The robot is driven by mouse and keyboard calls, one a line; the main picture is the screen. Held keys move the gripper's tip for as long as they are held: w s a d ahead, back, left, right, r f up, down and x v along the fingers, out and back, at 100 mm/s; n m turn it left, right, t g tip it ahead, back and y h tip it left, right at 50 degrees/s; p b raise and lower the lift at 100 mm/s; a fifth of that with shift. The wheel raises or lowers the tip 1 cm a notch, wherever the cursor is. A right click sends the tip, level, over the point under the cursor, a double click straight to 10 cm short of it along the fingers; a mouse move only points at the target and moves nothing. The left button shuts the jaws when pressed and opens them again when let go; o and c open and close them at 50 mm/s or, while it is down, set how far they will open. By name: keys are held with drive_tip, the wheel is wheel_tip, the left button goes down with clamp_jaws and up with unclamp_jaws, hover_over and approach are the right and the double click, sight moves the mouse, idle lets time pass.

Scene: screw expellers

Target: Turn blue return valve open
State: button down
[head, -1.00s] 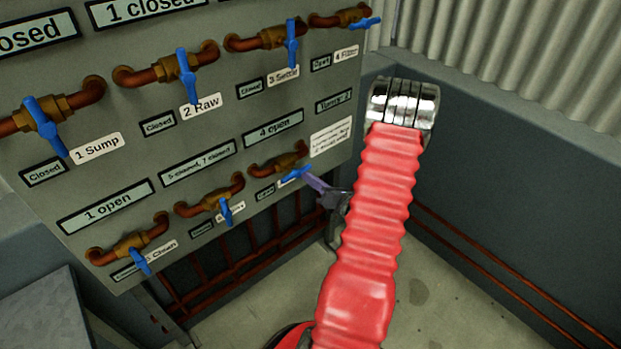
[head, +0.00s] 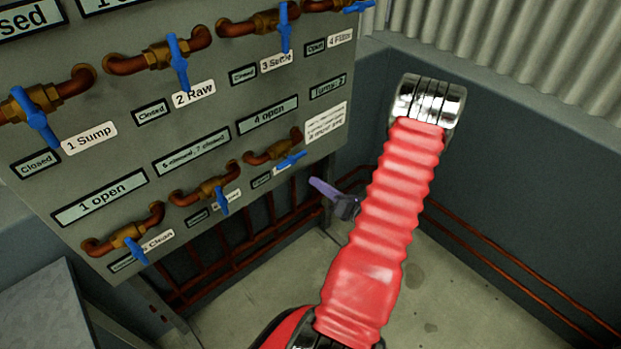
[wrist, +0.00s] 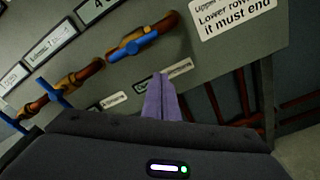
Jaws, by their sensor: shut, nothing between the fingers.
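The lower row of the panel has several copper-piped valves with blue handles. The rightmost lower valve's blue handle (head: 291,160) is slightly tilted, roughly along its pipe; it also shows in the wrist view (wrist: 133,46). Its name label is too small and partly covered to read, so I cannot confirm it is the return valve. My gripper (head: 314,183), with purple fingers, is shut and empty, just right of and below this handle, apart from it. In the wrist view the fingers (wrist: 160,80) point up at the panel below the handle.
The other lower valves (head: 221,200) and (head: 136,250) have handles turned across their pipes. The upper row includes Sump (head: 35,118), Raw (head: 178,62) and Settle (head: 284,27). Red pipes (head: 500,262) run along the right wall. Floor space (head: 430,300) is open.

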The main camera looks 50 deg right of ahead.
drive_tip(key=shift+s+a+r, duration=0.1)
drive_tip(key=shift+s+a, duration=0.15)
drive_tip(key=shift+s, duration=0.8)
